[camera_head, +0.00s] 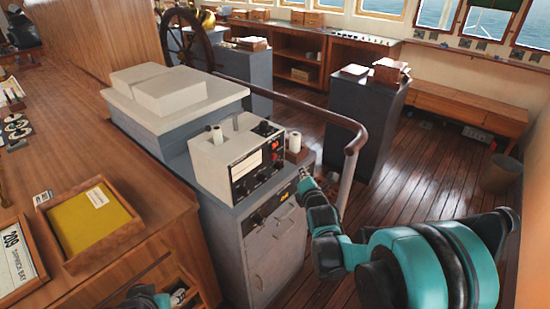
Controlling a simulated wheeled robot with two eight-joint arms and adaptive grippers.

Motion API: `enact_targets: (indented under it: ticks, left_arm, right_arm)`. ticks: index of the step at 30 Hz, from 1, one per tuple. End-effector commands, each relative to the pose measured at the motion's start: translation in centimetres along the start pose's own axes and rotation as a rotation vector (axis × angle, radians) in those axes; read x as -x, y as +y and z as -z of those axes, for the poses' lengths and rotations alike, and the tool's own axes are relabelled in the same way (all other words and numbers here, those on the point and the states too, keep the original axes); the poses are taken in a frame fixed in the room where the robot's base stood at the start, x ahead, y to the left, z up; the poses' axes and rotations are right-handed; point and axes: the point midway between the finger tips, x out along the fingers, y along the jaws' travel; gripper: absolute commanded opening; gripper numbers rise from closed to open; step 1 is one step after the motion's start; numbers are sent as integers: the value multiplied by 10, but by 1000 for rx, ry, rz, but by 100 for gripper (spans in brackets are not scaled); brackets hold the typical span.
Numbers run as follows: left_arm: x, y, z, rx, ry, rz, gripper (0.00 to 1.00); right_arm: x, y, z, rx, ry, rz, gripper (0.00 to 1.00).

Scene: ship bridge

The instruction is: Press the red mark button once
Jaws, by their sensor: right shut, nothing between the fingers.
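A light grey instrument box (215,165) stands on a grey cabinet in the middle of the view. Its front panel carries a pale display, dark knobs and small red spots; one red button (275,146) shows at the panel's upper right. I cannot read any labels. My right gripper (303,173) is shut and empty, just right of the panel. It looks apart from the red button, though the depth gap is hard to judge. My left gripper (180,296) shows only in part at the bottom edge, and its fingers are too small to read.
A wooden desk (120,205) with a yellow-lined tray (127,240) lies at left. A curved handrail (300,104) runs behind the box and bends down right of it. A dark pedestal (365,125) stands farther back. Floor at right is open around my arm.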

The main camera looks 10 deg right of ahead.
Motion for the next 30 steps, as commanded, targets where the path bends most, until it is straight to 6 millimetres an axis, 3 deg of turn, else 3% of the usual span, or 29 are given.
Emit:
enact_targets:
  ticks: [18,30]
  left_arm:
    - [1,0,1,0,0,0,45]
    - [0,0,0,0,0,0,45]
  right_arm:
    - [-49,36,36,0,2,0,0]
    - [-61,45,45,-1,1,0,0]
